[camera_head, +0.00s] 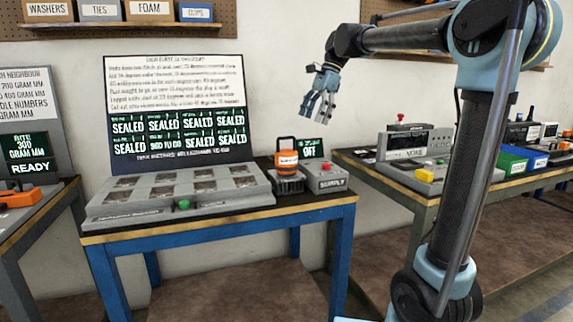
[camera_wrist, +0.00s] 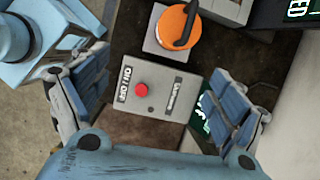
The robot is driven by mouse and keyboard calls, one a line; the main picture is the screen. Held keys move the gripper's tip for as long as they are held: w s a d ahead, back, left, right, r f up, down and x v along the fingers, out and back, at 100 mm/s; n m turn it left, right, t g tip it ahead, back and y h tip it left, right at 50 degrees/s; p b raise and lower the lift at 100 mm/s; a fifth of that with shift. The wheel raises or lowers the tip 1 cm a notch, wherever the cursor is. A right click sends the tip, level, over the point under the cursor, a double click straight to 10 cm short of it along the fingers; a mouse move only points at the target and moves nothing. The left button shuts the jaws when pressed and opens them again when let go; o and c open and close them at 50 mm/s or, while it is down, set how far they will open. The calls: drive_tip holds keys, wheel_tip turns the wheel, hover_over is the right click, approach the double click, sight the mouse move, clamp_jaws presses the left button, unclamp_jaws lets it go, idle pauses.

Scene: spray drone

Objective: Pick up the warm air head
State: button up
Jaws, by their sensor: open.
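The warm air head (camera_head: 287,160) is an orange cylinder with a black loop handle. It stands upright in a dark grey base (camera_head: 288,183) at the right end of the blue bench. In the wrist view the warm air head (camera_wrist: 178,25) shows at the top centre, its black handle over it. My gripper (camera_head: 318,120) is open and empty, in the air above and to the right of it. In the wrist view the fingers of my gripper (camera_wrist: 165,95) are spread either side of a grey box with a red button, below the warm air head in the picture.
The grey supply box (camera_head: 326,178) with a red button stands right beside the head's base. A small screen reading OFF (camera_head: 309,147) is behind. A grey tray unit with a green button (camera_head: 180,193) fills the bench's left. Another bench (camera_head: 390,187) stands at right.

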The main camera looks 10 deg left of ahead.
drive_tip(key=a+r, duration=0.1)
drive_tip(key=a, duration=0.2)
approach(289, 151)
drive_tip(key=shift+m, duration=0.4)
drive_tip(key=x, duration=0.7)
drive_tip(key=shift+s, duration=0.4)
drive_tip(key=shift+w+x, duration=0.1)
drive_tip(key=shift+x, duration=1.25)
drive_tip(key=shift+w+x, duration=0.15)
drive_tip(key=shift+x, duration=1.15)
drive_tip(key=c, duration=1.6)
